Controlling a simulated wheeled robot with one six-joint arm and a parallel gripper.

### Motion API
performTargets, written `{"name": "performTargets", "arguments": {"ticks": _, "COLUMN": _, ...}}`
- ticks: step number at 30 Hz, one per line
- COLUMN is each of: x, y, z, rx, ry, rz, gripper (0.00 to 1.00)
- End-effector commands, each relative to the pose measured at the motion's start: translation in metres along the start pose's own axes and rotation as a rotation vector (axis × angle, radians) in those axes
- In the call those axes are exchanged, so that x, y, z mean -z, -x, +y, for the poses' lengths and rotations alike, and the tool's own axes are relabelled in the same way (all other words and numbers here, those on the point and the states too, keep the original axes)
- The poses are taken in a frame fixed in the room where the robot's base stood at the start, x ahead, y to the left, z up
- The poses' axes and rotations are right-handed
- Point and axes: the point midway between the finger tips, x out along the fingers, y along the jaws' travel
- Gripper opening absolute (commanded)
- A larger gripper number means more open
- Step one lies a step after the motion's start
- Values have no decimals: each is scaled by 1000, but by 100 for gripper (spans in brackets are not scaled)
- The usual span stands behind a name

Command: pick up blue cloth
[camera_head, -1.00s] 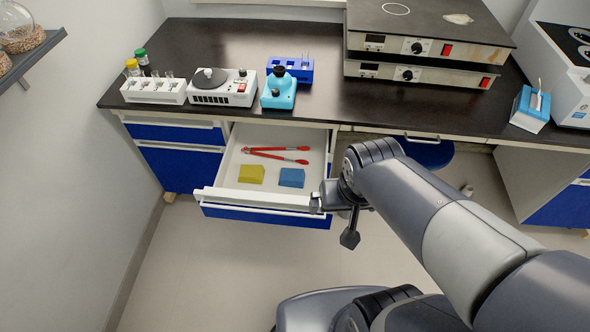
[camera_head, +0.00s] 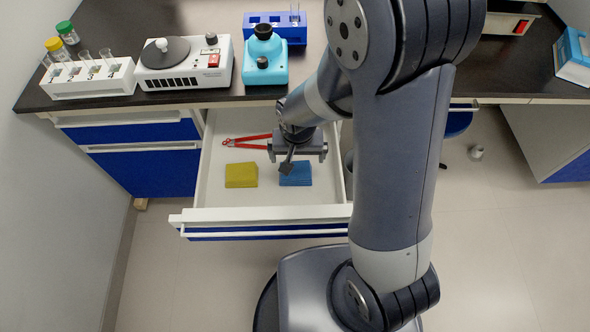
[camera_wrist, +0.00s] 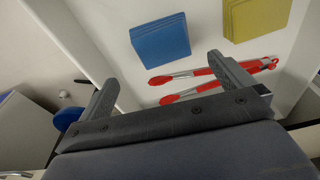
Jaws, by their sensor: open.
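The blue cloth (camera_head: 296,175) is a folded square stack lying in the open white drawer, on the right of a yellow cloth (camera_head: 241,175). In the wrist view the blue cloth (camera_wrist: 160,42) lies beyond the fingers, toward the upper middle. My gripper (camera_head: 297,160) is over the drawer, above the blue cloth, and partly covers it in the head view. In the wrist view my gripper (camera_wrist: 160,78) has its two fingers spread wide with nothing between them. I cannot tell the exact height above the cloth.
Red-handled tongs (camera_head: 247,141) lie behind the cloths in the drawer (camera_head: 262,213). The drawer's front left floor is clear.

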Motion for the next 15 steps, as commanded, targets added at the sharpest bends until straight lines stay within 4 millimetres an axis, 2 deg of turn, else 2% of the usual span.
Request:
{"name": "performTargets", "arguments": {"ticks": 1, "x": -1, "y": -10, "z": 0, "rx": -2, "ry": 0, "rz": -4, "gripper": 100}}
{"name": "performTargets", "arguments": {"ticks": 3, "x": -1, "y": -19, "z": 0, "rx": -1, "ry": 0, "rz": -3, "gripper": 100}}
{"name": "performTargets", "arguments": {"ticks": 11, "x": -1, "y": -34, "z": 0, "rx": -1, "ry": 1, "rz": -2, "gripper": 100}}
{"name": "performTargets", "arguments": {"ticks": 15, "x": -3, "y": -52, "z": -3, "rx": -2, "ry": 1, "rz": -4, "gripper": 100}}
